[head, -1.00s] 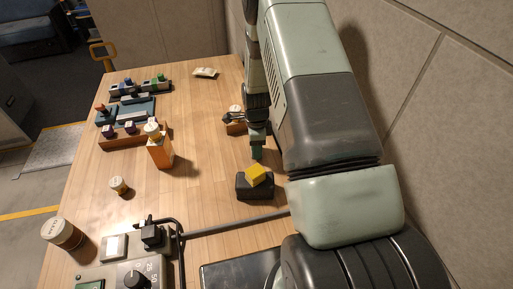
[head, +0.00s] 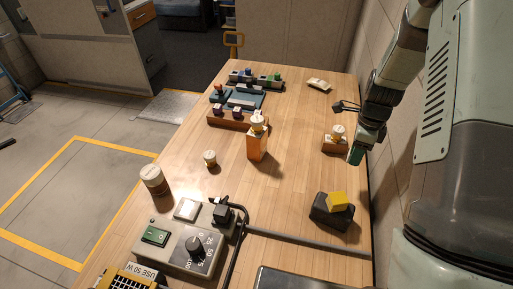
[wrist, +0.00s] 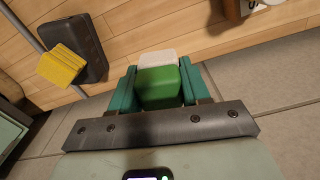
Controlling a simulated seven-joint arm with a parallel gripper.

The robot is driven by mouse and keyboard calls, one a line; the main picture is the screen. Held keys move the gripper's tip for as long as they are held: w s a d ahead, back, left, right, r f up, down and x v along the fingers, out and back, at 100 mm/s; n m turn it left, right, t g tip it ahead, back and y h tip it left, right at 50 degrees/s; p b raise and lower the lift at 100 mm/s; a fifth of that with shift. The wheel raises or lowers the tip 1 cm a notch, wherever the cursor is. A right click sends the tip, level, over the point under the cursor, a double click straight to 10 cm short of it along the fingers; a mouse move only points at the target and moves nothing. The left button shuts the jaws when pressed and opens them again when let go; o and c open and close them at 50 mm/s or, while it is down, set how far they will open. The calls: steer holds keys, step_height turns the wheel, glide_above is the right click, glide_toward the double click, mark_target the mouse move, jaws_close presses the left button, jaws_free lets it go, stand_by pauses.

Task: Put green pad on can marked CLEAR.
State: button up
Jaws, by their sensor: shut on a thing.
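My gripper (head: 356,154) is at the right edge of the table in the head view, raised. In the wrist view my gripper (wrist: 158,78) is shut on a green pad (wrist: 160,88) with a pale layer at its far end. A larger pale-lidded can (head: 154,181) stands upright at the table's left edge. A smaller pale-topped can (head: 210,158) stands to its right, further back. Lettering on both is too small to read, so I cannot tell which is marked CLEAR. Both cans are far from my gripper.
A yellow block (head: 338,201) rests on a black block (head: 328,212) at the right. A control box (head: 180,247) with a cord is in front. Racks (head: 238,119) stand at the back left. Bare wood lies between the bottle and black block.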

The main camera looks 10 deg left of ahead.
step_height(320, 180, up, 14)
steer(key=w+a+n, duration=0.2)
steer(key=a+n, duration=0.3)
steer(key=a, duration=0.8)
steer(key=n, duration=1.5)
glide_above(150, 171)
step_height(150, 171, down, 10)
steer(key=shift+f, duration=2.3)
steer(key=shift+f, duration=0.15)
steer(key=o, duration=1.1)
steer(key=shift+c, duration=0.2)
